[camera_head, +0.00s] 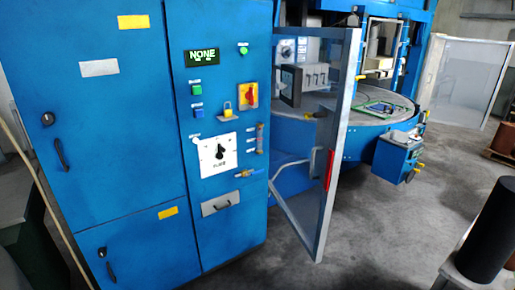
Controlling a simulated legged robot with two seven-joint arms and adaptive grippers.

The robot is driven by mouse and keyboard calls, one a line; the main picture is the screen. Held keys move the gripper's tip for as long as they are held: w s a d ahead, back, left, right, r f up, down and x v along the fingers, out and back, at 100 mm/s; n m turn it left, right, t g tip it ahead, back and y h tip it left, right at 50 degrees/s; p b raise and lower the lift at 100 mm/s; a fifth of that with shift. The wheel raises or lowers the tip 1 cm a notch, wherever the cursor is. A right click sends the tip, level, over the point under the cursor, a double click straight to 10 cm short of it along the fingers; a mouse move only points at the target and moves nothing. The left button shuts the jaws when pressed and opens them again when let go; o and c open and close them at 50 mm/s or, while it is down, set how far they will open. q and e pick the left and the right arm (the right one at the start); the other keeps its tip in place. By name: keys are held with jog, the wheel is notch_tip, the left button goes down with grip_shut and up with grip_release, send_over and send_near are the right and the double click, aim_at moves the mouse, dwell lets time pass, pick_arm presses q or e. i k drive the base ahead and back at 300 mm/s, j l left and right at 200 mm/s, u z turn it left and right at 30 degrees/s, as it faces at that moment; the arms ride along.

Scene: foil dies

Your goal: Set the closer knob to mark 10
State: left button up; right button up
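The closer knob (220,152) is a small black knob on a white square dial plate (208,168). The plate is on the front of the blue cabinet (180,120), left of the picture's middle. The marks around the knob are too small to read, so I cannot tell its setting. Another, farther dial (287,50) shows on a pale panel behind the open door frame. Neither of my grippers is in view, and nothing touches the closer knob.
A display reading NONE (202,56), several buttons and a red-yellow switch (248,95) surround the dial plate. A glazed door (328,160) stands open right of the cabinet. A black cylinder (488,235) stands at the right edge. Grey floor (390,230) is clear between.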

aim_at(280, 85)
jog(key=i+j+z, duration=0.55)
jog(key=z, duration=0.2)
jog(key=i+j+z, duration=0.2)
jog(key=z, duration=0.15)
jog(key=i+j+z, duration=0.1)
jog(key=j+z, duration=0.15)
jog(key=z, duration=0.15)
